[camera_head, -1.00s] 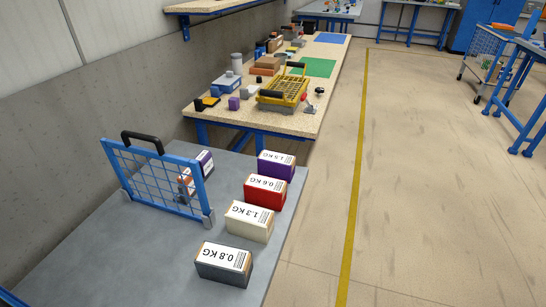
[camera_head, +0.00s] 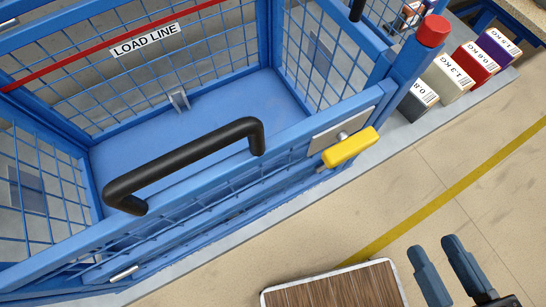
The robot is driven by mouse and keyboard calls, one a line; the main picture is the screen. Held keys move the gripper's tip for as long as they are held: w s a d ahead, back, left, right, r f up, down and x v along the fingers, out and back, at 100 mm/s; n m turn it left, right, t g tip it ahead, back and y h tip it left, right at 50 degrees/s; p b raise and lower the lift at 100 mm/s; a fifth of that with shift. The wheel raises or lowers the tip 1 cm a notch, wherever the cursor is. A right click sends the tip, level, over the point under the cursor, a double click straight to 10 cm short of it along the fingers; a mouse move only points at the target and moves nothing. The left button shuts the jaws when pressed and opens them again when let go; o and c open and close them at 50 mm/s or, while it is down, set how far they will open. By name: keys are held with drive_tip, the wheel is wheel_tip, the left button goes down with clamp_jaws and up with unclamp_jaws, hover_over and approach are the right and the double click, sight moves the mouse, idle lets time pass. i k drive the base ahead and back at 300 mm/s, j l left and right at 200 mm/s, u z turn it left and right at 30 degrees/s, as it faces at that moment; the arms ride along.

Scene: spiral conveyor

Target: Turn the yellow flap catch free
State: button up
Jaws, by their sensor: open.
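The yellow flap catch (camera_head: 350,147) sits on a grey plate (camera_head: 343,131) near the right end of the blue cage's front flap (camera_head: 210,190). The catch reaches out past the flap's edge toward the corner post; how it engages there cannot be made out. A black handle (camera_head: 185,160) arches over the flap's top rail. My gripper (camera_head: 440,262) is at the lower right, open and empty, its two dark fingers pointing up the picture. It is below and to the right of the catch, clear of it.
The blue cage (camera_head: 60,75) has mesh walls, an empty floor and a red load line. A red-capped post (camera_head: 432,32) stands at its right corner. A wood-topped panel (camera_head: 335,288) is at the bottom. Open floor lies between.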

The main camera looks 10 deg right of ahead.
sight(348, 147)
drive_tip(key=u, duration=0.2)
drive_tip(key=k+j+z, duration=0.15)
drive_tip(key=z, duration=0.3)
drive_tip(key=k+j+z, duration=0.1)
drive_tip(key=k+z, duration=0.15)
drive_tip(key=z, duration=0.15)
drive_tip(key=k+z, duration=0.2)
drive_tip(key=z, duration=0.25)
